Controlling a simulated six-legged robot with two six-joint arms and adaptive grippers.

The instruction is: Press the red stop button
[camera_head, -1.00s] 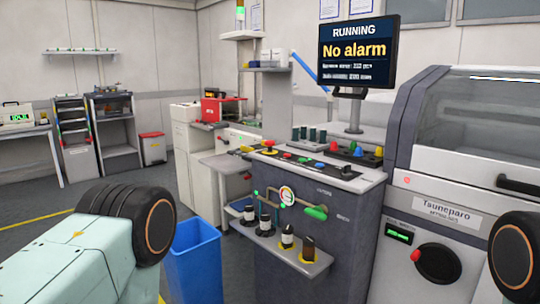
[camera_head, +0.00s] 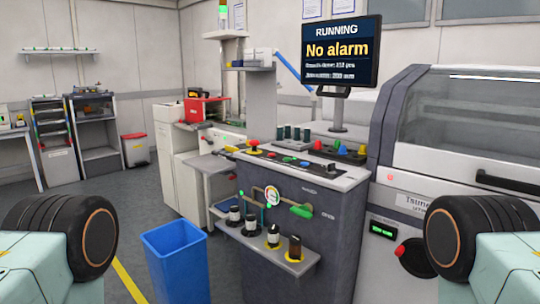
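A red mushroom button (camera_head: 254,144) on a yellow base sits at the left end of the sloped control panel (camera_head: 340,181) on the grey console. Smaller red, green and blue controls are spread along the panel to its right. Another red knob (camera_head: 317,145) stands in a row of coloured knobs at the back of the panel. The monitor (camera_head: 341,52) above reads "RUNNING" and "No alarm". Neither of my grippers is in view. Only pale green and black rounded parts of my own body show at the lower left and lower right, apart from the console.
A blue bin (camera_head: 177,262) stands on the floor left of the console. A shelf (camera_head: 268,252) with several bottles juts from the console front, below a gauge (camera_head: 272,195) and green handle (camera_head: 302,211). A large grey machine (camera_head: 452,170) adjoins on the right. Floor at left is open.

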